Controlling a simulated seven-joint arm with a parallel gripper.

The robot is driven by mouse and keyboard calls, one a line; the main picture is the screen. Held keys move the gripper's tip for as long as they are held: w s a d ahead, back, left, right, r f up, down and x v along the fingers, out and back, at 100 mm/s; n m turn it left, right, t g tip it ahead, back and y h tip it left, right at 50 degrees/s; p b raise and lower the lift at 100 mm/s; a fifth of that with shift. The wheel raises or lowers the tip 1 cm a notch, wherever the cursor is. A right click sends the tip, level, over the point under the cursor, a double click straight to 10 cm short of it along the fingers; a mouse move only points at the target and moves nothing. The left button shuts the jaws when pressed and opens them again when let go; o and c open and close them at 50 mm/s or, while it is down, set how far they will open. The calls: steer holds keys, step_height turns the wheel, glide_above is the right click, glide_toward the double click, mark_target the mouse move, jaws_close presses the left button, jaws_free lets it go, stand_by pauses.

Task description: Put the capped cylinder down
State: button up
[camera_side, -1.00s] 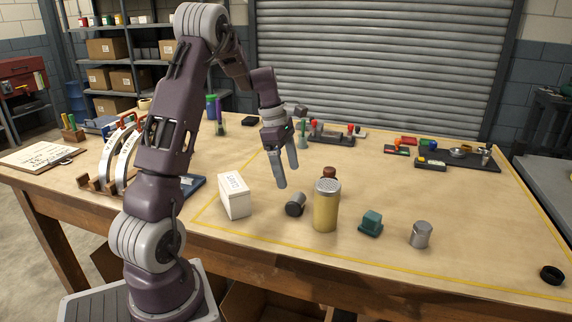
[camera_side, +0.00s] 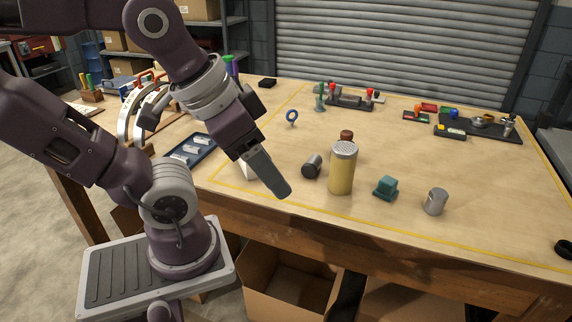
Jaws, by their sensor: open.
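A yellow cylinder (camera_side: 341,175) with a grey perforated cap stands upright on the table, right of my gripper. A smaller grey metal cylinder (camera_side: 436,202) stands upright farther right, and a dark cylinder (camera_side: 312,166) with a grey end lies on its side to the left of the yellow one. I cannot tell for certain which is the capped cylinder; the yellow one fits best. My gripper (camera_side: 268,176) is open near the front table edge, apart from these cylinders. Only one finger shows clearly, and nothing shows held in it.
A white box (camera_side: 247,172) is mostly hidden behind my gripper. A teal block (camera_side: 386,187) sits between the yellow and grey cylinders, and a brown-red piece (camera_side: 346,135) stands behind the yellow one. A blue tray (camera_side: 190,150) lies left.

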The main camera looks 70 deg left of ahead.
step_height(320, 180, up, 5)
steer(key=m+g+y, duration=0.2)
steer(key=m+y, duration=0.1)
steer(key=m, duration=2.4)
glide_above(311, 162)
steer(key=s+d, duration=0.2)
steer(key=d, duration=0.1)
step_height(311, 162, down, 20)
steer(key=x, duration=0.3)
steer(key=a+x, duration=0.1)
steer(key=x, duration=0.3)
steer(key=shift+a, duration=0.1)
steer(key=shift+r, duration=0.1)
jaws_close()
